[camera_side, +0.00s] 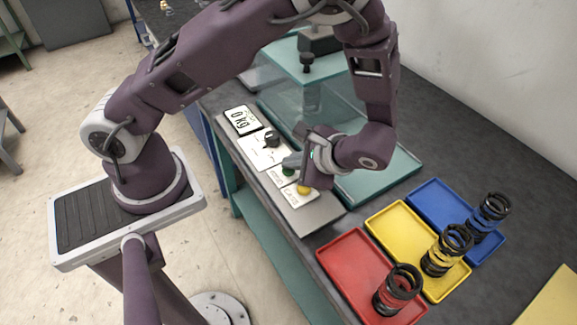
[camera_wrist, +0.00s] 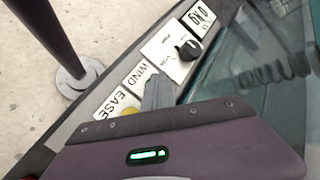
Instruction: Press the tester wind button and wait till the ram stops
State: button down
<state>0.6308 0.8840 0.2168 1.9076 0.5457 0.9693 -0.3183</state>
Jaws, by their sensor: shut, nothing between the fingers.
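The tester (camera_side: 312,95) is a teal bench unit with a clear guard and a front control panel. Its display (camera_side: 240,119) reads 0 kg. The green wind button (camera_side: 288,171) is partly covered by the fingertips of my gripper (camera_side: 290,163), which is shut and empty. In the wrist view the fingers (camera_wrist: 157,92) reach down beside the WIND label (camera_wrist: 147,73) and hide the button. I cannot tell whether they touch or press it. A dark ram head (camera_side: 307,62) shows at the tester's top. A dark coil spring (camera_wrist: 275,73) shows through the guard in the wrist view.
A yellow button (camera_side: 304,188) with the EASE label (camera_wrist: 118,103) sits close beside my gripper. A black knob (camera_side: 271,139) is on the panel. Red (camera_side: 345,262), yellow (camera_side: 400,225) and blue (camera_side: 437,200) trays stand right, each with a spring.

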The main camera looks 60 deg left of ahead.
jog(key=shift+r, duration=3.4)
notch_tip(320, 180, up, 10)
jog(key=r+n+t+h, duration=0.1)
jog(key=n+t+h, duration=0.1)
jog(key=n+h, duration=0.3)
send_over(292, 172)
jog(key=s, duration=0.5)
jog(key=m, duration=0.1)
jog(key=s+d+r+n+t+h, duration=0.1)
jog(key=s+r+n+t+h, duration=0.1)
jog(key=s+r+t+h, duration=0.2)
jog(key=s+r+t, duration=0.1)
jog(key=s+r, duration=0.1)
jog(key=s, duration=0.1)
jog(key=shift+s+n+t, duration=0.2)
jog(key=shift+n+t, duration=0.1)
